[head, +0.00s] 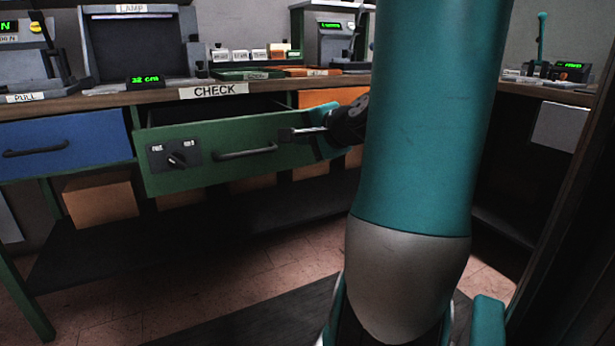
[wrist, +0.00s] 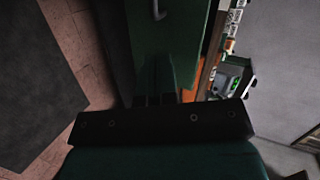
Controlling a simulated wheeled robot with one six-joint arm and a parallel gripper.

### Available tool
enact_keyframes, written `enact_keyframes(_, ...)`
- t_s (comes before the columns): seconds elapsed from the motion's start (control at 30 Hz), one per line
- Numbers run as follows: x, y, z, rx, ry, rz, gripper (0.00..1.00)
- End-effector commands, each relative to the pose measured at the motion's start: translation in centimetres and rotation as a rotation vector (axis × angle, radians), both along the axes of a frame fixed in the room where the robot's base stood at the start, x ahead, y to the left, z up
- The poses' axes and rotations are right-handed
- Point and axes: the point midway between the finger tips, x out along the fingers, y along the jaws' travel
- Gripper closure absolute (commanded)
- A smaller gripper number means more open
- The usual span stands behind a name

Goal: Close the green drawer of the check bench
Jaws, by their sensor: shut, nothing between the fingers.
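The green drawer (head: 220,135) of the check bench stands pulled out, with a dark opening visible behind its front in the head view. Its front carries a dark bar handle (head: 245,152) and, to the left, a dark plate with a rotary knob (head: 176,160); the knob's small labels are hard to read. My gripper (head: 290,134) is shut and empty before the right part of the drawer front, right of the handle. I cannot tell whether it touches. In the wrist view the drawer front (wrist: 172,45) lies beyond the fingers (wrist: 160,100), with the handle at the top edge.
The bench top (head: 150,97) above bears a CHECK label (head: 214,91), trays and small boxes. A blue drawer (head: 65,140) is at left and an orange drawer (head: 330,97) at right. Cardboard boxes (head: 100,198) stand on the shelf below. My arm hides much of the right side.

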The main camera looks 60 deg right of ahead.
Motion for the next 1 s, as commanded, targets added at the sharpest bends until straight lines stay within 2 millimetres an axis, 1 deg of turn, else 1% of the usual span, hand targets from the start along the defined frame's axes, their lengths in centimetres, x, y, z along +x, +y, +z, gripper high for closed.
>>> enact_keyframes(0.03, -1.5, -1.9, -1.9, 0.017, -0.035, -0.084, 1.00)
enact_keyframes(0.1, -2.9, -3.5, -2.3, 0.032, -0.076, -0.161, 1.00)
enact_keyframes(0.13, -3.4, -4.0, -2.3, 0.035, -0.088, -0.186, 1.00)
enact_keyframes(0.2, -4.1, -4.7, -2.4, 0.042, -0.110, -0.223, 1.00)
enact_keyframes(0.27, -4.2, -5.1, -2.3, 0.047, -0.120, -0.238, 1.00)
enact_keyframes(0.37, -3.5, -5.7, -2.3, 0.049, -0.122, -0.240, 1.00)
enact_keyframes(0.47, -2.1, -6.3, -2.7, 0.050, -0.119, -0.235, 1.00)
enact_keyframes(0.5, -2.0, -6.5, -2.3, 0.052, -0.120, -0.236, 1.00)
enact_keyframes(0.57, -1.7, -6.7, -2.3, 0.053, -0.123, -0.233, 1.00)
enact_keyframes(1.0, 0.7, -8.1, -3.2, 0.050, -0.122, -0.231, 1.00)
